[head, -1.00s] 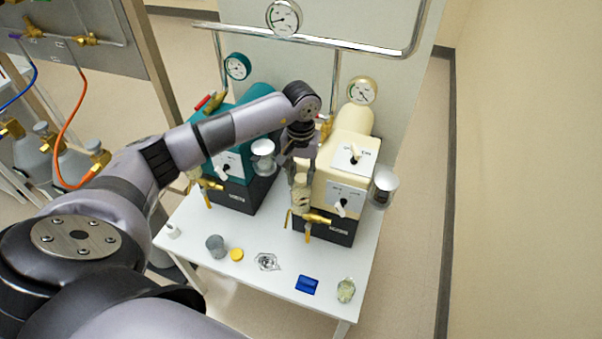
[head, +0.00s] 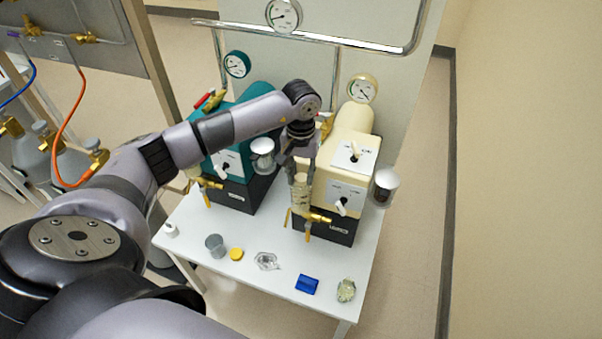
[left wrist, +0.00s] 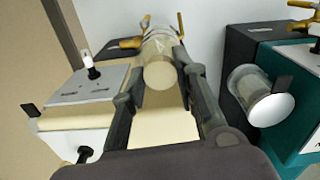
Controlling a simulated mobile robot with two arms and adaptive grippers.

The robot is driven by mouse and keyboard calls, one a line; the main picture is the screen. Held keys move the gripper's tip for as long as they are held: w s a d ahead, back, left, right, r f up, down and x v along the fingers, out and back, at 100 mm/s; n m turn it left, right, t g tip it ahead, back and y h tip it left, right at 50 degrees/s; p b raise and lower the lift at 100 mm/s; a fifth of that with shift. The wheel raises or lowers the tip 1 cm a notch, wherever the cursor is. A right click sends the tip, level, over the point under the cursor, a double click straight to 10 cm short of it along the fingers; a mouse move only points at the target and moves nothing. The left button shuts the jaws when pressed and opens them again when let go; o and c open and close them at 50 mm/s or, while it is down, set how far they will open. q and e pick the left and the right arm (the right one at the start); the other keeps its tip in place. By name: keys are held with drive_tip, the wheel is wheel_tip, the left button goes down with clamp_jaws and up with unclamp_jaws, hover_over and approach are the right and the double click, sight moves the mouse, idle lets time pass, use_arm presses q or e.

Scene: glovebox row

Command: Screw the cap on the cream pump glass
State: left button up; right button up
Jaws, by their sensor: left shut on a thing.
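The cream pump (head: 347,150) stands at the right of the table, with its upright glass (head: 300,198) at its front left above a brass valve. My left gripper (head: 302,171) reaches down to the top of this glass from above. In the left wrist view its two fingers (left wrist: 158,82) close from both sides on a round cream cap (left wrist: 158,75). The cap is in line with the clear glass (left wrist: 159,42) and appears to sit on its end; the contact and thread are too small to judge. My right gripper is not in view.
The teal pump (head: 232,162) stands close on the left, with a side glass (head: 262,147). Another side glass (head: 386,181) is on the cream pump's right. Along the table front lie a grey cup (head: 215,243), yellow disc (head: 236,254), blue block (head: 306,284) and glass piece (head: 346,290).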

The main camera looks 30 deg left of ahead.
use_arm(q)
drive_tip(key=shift+f+b, duration=0.35)
drive_tip(key=shift+b, duration=0.35)
idle(1.4)
drive_tip(key=shift+o, duration=0.7)
clamp_jaws()
drive_tip(key=m+b, duration=0.3)
drive_tip(key=shift+w+f, duration=0.1)
drive_tip(key=shift+f, duration=0.05)
drive_tip(key=shift+m+b, duration=0.65)
drive_tip(key=shift+m, duration=0.25)
drive_tip(key=shift+r+m, duration=0.2)
drive_tip(key=shift+m, duration=0.3)
